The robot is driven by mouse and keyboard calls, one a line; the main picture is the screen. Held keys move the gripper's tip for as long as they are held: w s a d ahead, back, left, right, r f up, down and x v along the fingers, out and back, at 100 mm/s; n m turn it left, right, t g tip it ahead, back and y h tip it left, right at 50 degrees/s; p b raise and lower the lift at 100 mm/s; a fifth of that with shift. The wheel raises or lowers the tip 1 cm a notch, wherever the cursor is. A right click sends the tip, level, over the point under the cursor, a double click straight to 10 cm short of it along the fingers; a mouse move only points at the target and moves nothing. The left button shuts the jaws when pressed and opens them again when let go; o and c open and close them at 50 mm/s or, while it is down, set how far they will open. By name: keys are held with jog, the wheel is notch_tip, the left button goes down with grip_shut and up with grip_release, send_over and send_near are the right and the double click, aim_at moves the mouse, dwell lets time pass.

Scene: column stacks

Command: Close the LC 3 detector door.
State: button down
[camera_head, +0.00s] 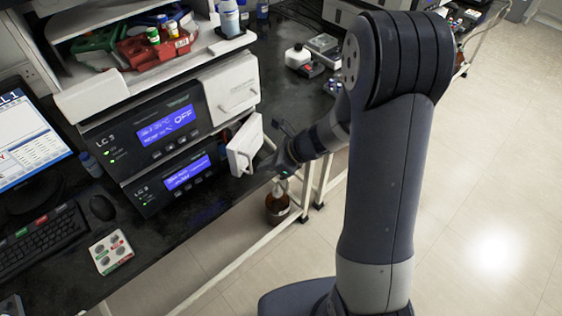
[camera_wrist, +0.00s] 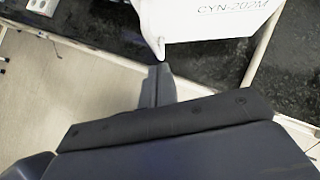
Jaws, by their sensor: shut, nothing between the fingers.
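The LC 3 stack has two dark units with blue screens. The lower unit (camera_head: 165,185) has its white door (camera_head: 243,146) swung open, standing out from the front toward the right. The upper unit's white door (camera_head: 232,82) lies flat against its front. My gripper (camera_head: 268,168) is shut and empty, just right of the open door's handle side; I cannot tell if it touches. In the wrist view, the white door (camera_wrist: 215,18), marked CYN-202M, is at the top, and my gripper's tip (camera_wrist: 158,72) is just below its lower corner.
A brown bottle (camera_head: 278,204) stands below the bench edge near my gripper. Bottles and a red rack (camera_head: 152,48) stand on top. The floor at right is clear.

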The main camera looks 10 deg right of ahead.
aim_at(238, 161)
jog(key=shift+w+a, duration=0.3)
jog(key=shift+a, duration=0.35)
jog(key=a+m+t+b, duration=0.1)
jog(key=a, duration=0.1)
jog(key=w+a+m+t+h+b, duration=0.1)
jog(key=a+m+b, duration=0.1)
jog(key=a, duration=0.1)
jog(key=shift+w+a+m+h, duration=0.15)
jog(key=shift+w+m+h, duration=0.05)
jog(key=shift+m+h, duration=0.1)
jog(key=shift+w+a, duration=0.25)
jog(key=shift+a, duration=0.1)
jog(key=shift+d, duration=0.1)
